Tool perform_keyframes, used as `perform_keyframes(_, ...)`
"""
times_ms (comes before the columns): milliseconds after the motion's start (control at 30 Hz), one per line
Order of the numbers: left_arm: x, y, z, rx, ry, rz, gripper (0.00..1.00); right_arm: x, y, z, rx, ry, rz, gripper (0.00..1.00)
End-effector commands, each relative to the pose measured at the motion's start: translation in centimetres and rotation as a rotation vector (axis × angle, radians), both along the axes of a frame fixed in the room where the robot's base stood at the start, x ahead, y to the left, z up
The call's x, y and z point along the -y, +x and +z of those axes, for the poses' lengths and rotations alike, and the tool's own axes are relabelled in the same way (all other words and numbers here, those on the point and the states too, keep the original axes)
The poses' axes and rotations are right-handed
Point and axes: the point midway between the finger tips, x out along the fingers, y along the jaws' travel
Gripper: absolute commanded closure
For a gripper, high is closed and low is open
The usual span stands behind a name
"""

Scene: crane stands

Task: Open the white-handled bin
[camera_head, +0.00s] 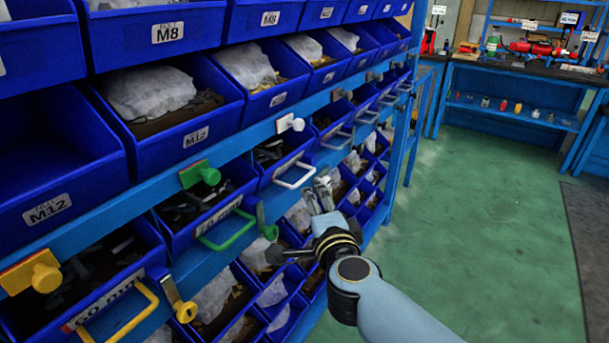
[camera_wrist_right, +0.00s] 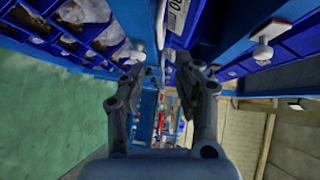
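The white-handled bin (camera_head: 270,152) is a blue bin in the rack's middle row. Its white bar handle (camera_head: 294,174) is on its front. A white turn-knob (camera_head: 290,123) sits on the blue rail above it; a white knob (camera_wrist_right: 270,31) also shows in the right wrist view. My right gripper (camera_head: 321,194) is just right of and below the handle, with its fingers apart. In the right wrist view a white bar (camera_wrist_right: 160,25) lies ahead, in line with the gap between the fingers (camera_wrist_right: 162,80); contact is unclear. My left gripper is out of view.
Left of it are bins with a green handle (camera_head: 227,230) and a yellow handle (camera_head: 125,312), with matching latches on the rails. More blue bins lie above and below. Green floor (camera_head: 470,230) is clear at right. A blue workbench (camera_head: 515,95) stands behind.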

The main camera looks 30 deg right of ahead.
Motion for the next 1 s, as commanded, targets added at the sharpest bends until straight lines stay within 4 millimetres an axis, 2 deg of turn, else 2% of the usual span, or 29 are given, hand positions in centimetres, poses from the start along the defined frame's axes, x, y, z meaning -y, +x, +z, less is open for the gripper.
perform_keyframes(67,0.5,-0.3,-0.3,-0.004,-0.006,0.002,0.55,0.5,1.2,-0.2,0.002,-0.003,0.001,0.68)
perform_keyframes(167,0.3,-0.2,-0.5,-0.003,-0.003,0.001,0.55,1.2,3.1,-0.5,0.002,-0.003,0.001,0.68)
perform_keyframes(300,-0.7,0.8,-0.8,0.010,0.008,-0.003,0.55,2.4,5.6,-1.0,0.001,-0.003,0.001,0.68)
perform_keyframes(500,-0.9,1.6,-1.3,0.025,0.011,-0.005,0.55,3.5,8.2,-1.4,0.000,-0.003,0.001,0.68)
perform_keyframes(633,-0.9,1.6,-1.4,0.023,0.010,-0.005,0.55,3.8,9.0,-1.5,-0.001,-0.002,0.000,0.68)
perform_keyframes(900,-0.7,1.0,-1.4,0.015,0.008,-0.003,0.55,3.9,9.1,-1.4,-0.001,-0.002,0.001,0.68)
perform_keyframes(1000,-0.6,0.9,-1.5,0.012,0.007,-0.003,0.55,3.9,9.1,-1.4,-0.001,-0.002,0.001,0.79)
